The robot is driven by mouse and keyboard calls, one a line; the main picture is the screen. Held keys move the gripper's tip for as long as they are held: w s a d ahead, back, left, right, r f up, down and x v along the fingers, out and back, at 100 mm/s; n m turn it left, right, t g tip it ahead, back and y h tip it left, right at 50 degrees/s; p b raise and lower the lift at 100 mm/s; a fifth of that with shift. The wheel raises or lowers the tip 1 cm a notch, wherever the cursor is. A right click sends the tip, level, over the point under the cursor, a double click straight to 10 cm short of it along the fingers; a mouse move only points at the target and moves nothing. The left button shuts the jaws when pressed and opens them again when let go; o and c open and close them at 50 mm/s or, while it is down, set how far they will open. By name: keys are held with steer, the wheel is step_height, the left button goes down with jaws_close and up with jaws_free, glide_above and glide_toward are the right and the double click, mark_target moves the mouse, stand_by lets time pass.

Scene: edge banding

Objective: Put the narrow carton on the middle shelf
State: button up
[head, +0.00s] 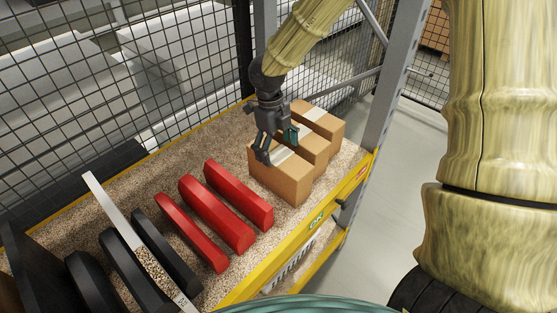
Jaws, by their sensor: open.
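Three brown cartons stand side by side at the right end of a speckled board shelf (150,178): a near-left carton (285,185), a middle carton (321,158) and a far-right carton (333,130). I cannot tell surely which is the narrow carton; the middle one is partly hidden by its neighbours and my gripper. My gripper (277,147) is open and points down over the near-left and middle cartons. One finger shows at the near-left carton's upper back part, the other, with a green pad, by the middle carton. Contact cannot be told. Which shelf level this is cannot be told.
Several red pieces (215,213) and black pieces (137,268) stand upright left of the cartons. A pale strip (114,212) lies among the black ones. A yellow beam (300,235) edges the shelf, a grey post (391,85) stands right, and wire mesh (120,75) closes the back.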

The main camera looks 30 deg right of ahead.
steer(key=shift+w+a+r+b, duration=0.1)
steer(key=shift+w+r+b, duration=0.1)
steer(key=shift+r, duration=1.35)
steer(key=shift+w+r+b, duration=0.15)
steer(key=shift+w+r, duration=0.05)
steer(key=shift+r, duration=1.35)
